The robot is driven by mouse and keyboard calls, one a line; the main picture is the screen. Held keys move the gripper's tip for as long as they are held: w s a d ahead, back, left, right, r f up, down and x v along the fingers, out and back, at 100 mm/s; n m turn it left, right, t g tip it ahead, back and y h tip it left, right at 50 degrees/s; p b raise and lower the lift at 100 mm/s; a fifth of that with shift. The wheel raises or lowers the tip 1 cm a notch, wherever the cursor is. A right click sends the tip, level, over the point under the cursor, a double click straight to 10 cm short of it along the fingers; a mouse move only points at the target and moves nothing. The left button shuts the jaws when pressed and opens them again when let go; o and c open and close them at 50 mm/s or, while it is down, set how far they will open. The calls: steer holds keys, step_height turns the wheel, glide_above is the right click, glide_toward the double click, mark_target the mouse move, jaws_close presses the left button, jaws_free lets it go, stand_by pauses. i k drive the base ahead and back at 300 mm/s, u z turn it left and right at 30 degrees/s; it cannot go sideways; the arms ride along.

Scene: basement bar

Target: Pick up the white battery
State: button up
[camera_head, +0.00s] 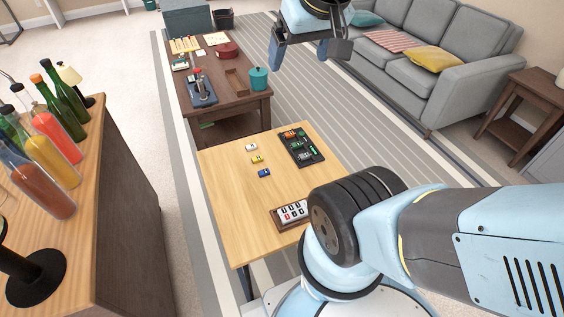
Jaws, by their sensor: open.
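A small white battery (251,147) lies on the light wooden table (225,205), near its far left part. A yellow battery (257,160) and a blue battery (264,173) lie nearer to me in a loose row with it. My gripper (300,60) hangs high at the top of the view, beyond and to the right of the white battery, well apart from it. Its two fingers are spread with nothing seen between them.
A black charger-like tray (318,155) holding small coloured items sits right of the batteries. A wooden tray (276,217) with white pieces lies at the near edge. A dark table (228,110) stands behind. A bar counter with bottles (55,150) is left; a grey sofa (415,77) is right.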

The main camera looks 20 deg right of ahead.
mark_target(251, 147)
steer(key=z, duration=0.05)
steer(key=k, duration=0.5)
steer(key=u, duration=1)
steer(key=k, duration=0.8)
steer(key=z, duration=1.05)
steer(key=i, duration=1)
steer(key=u, duration=0.1)
